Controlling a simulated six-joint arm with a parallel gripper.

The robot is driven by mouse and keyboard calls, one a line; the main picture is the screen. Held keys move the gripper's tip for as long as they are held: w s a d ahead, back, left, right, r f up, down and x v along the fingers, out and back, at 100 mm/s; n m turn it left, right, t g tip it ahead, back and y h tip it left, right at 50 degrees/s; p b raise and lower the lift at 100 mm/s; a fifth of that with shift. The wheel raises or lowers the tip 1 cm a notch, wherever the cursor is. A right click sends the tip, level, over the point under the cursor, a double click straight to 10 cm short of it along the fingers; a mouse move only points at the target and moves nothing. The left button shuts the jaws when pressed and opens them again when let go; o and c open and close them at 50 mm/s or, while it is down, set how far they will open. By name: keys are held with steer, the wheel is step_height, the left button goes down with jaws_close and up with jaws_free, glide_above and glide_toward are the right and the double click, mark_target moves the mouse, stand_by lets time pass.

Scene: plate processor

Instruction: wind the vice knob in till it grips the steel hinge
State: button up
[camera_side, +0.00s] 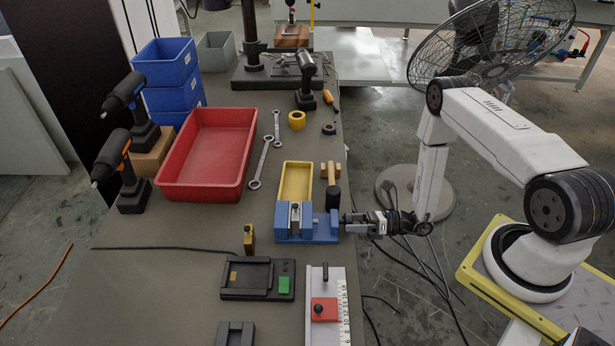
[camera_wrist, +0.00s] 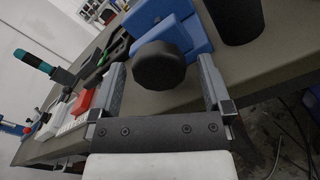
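The blue vice (camera_side: 318,234) stands on the bench in the side view, and part of its blue body (camera_wrist: 166,22) shows in the wrist view. The steel hinge (camera_side: 295,213) stands upright at the vice's jaws. I cannot tell whether the jaws touch it. The black round vice knob (camera_wrist: 159,66) faces my wrist camera. My gripper (camera_wrist: 162,82) is open, with one finger on each side of the knob and visible gaps. In the side view my gripper (camera_side: 354,219) is level with the vice's right end. The hinge is hidden in the wrist view.
A black cylinder (camera_side: 333,198) stands just behind the vice, close to my gripper; it also shows in the wrist view (camera_wrist: 234,20). A yellow tray (camera_side: 283,181) and wooden-handled mallet (camera_side: 331,172) lie behind. A ruler fixture with a red block (camera_side: 324,309) is in front.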

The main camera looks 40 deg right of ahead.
steer(key=shift+s+d, duration=0.1)
steer(key=v, duration=0.7)
steer(key=shift+s+d, duration=0.2)
stand_by(0.4)
steer(key=shift+n, duration=0.3)
steer(key=n, duration=0.5)
steer(key=shift+r, duration=0.15)
steer(key=shift+w+a, duration=0.1)
steer(key=shift+w, duration=0.05)
stand_by(0.3)
steer(key=shift+x, duration=3.8)
